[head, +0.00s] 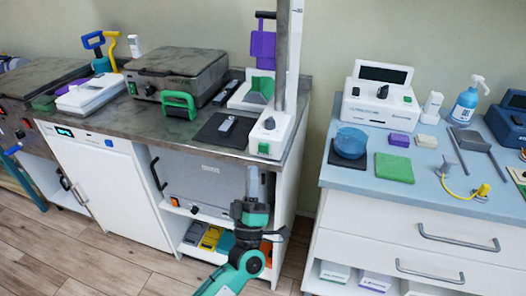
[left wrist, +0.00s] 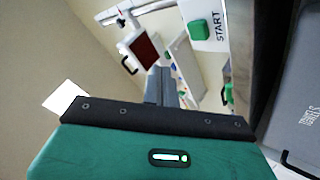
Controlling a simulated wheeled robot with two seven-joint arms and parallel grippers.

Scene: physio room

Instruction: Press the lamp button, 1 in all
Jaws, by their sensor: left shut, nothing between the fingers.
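A white base (head: 271,133) with a black knob on top and a green button (head: 263,149) on its front stands at the front right corner of the left counter. A tall grey post rises by it. I cannot tell whether this is the lamp. My left gripper (head: 253,172) points up in front of the counter, below the green button and apart from it. Its fingers are shut and empty. In the left wrist view the fingers (left wrist: 160,85) reach away from me, and a green button (left wrist: 198,29) beside the word START shows above and right of them. My right gripper is out of view.
The left counter (head: 190,125) holds a grey lidded box (head: 176,73), a green clamp-like piece (head: 179,104) and a dark pad (head: 215,130). A grey-fronted unit (head: 205,182) sits beneath. The right counter (head: 345,180) stands across a gap of bare floor.

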